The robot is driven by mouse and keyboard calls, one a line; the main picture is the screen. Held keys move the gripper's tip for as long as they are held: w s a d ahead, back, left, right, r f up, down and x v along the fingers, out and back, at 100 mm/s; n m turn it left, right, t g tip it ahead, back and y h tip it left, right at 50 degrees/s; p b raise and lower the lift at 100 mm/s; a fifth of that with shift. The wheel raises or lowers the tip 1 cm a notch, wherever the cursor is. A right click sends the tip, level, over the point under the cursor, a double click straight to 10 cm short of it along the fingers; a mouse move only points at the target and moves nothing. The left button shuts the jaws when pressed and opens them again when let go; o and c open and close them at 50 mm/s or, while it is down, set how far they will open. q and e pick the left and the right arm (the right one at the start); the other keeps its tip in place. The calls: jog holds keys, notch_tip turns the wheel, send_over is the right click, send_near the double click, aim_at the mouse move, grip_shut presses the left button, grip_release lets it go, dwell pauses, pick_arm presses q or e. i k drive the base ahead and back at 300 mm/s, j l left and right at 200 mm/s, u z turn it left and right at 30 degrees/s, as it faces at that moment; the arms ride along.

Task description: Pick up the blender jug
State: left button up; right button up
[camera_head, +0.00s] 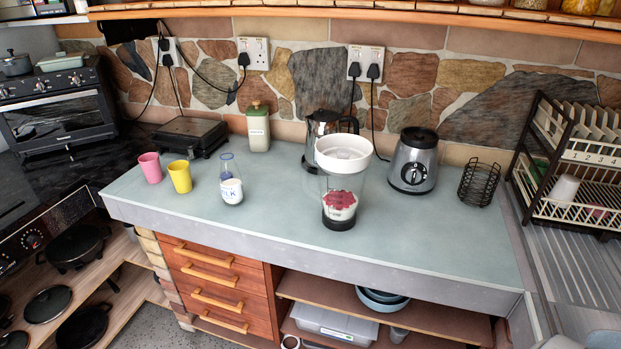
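The blender jug (341,190) stands upright on the grey-green counter, right of the middle. It is clear, with a wide white lid (344,152), a dark bottom, and red pieces over something pale inside. The silver and black blender base (414,162) stands apart from it, to the right and further back. Neither of my grippers shows in the head view.
A kettle (322,128) stands close behind the jug. A milk bottle (231,180), yellow cup (180,176) and pink cup (151,167) are to the left. A black wire basket (479,183) and dish rack (575,165) are at right. The counter front (290,232) is clear.

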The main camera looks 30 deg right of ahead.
aim_at(340, 195)
jog(key=z, duration=1.65)
jog(key=j, duration=0.2)
